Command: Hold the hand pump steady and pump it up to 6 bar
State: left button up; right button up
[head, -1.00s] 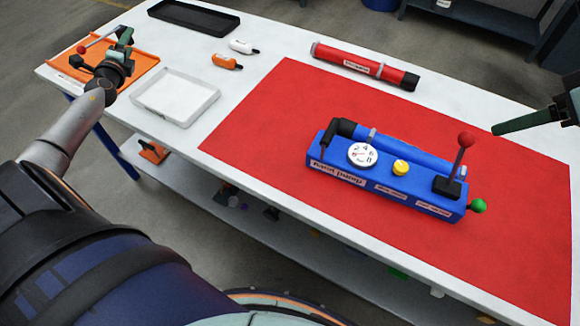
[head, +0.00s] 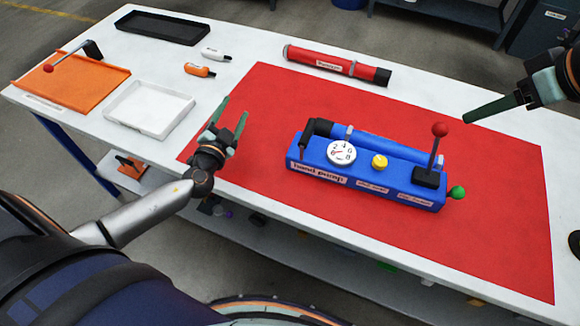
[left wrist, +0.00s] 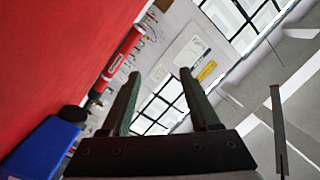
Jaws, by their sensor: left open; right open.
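The blue hand pump (head: 320,173) lies on the red mat (head: 240,112). It has a round white gauge (head: 341,152), a yellow knob (head: 379,161), an upright lever with a red ball (head: 440,129) and a green knob (head: 457,192) at its right end. My left gripper (head: 229,112) is open and empty over the mat's left edge, left of the pump and apart from it. In the left wrist view its two fingers (left wrist: 160,95) are spread, with a blue corner of the pump (left wrist: 40,148) at lower left. My right gripper (head: 490,110) is open, above the mat's right rear, touching nothing.
A red tube (head: 330,63) lies behind the mat. An orange tray (head: 100,90) holding a lever with a red ball, a white tray (head: 148,110), a black tray (head: 160,27) and two small bottles (head: 200,70) are at the left.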

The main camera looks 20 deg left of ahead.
aim_at(312, 122)
pick_arm(q)
jog(key=s+d+n, duration=0.2)
jog(key=d, duration=0.2)
jog(key=s+d+n, duration=0.2)
jog(key=d, duration=0.3)
jog(key=s+d+f+n+h, duration=0.1)
jog(key=s+d, duration=0.1)
jog(key=d, duration=0.3)
jog(key=shift+s+n, duration=0.2)
jog(key=shift+n, duration=0.2)
jog(key=s+d+r+n, duration=0.2)
jog(key=s+d+n, duration=0.2)
jog(key=d, duration=0.3)
jog(key=shift+t+h, duration=0.3)
jog(key=shift+h, duration=0.1)
jog(key=w, duration=0.4)
jog(key=w+a, duration=0.1)
jog(key=w, duration=0.7)
jog(key=shift+a, duration=0.2)
grip_shut()
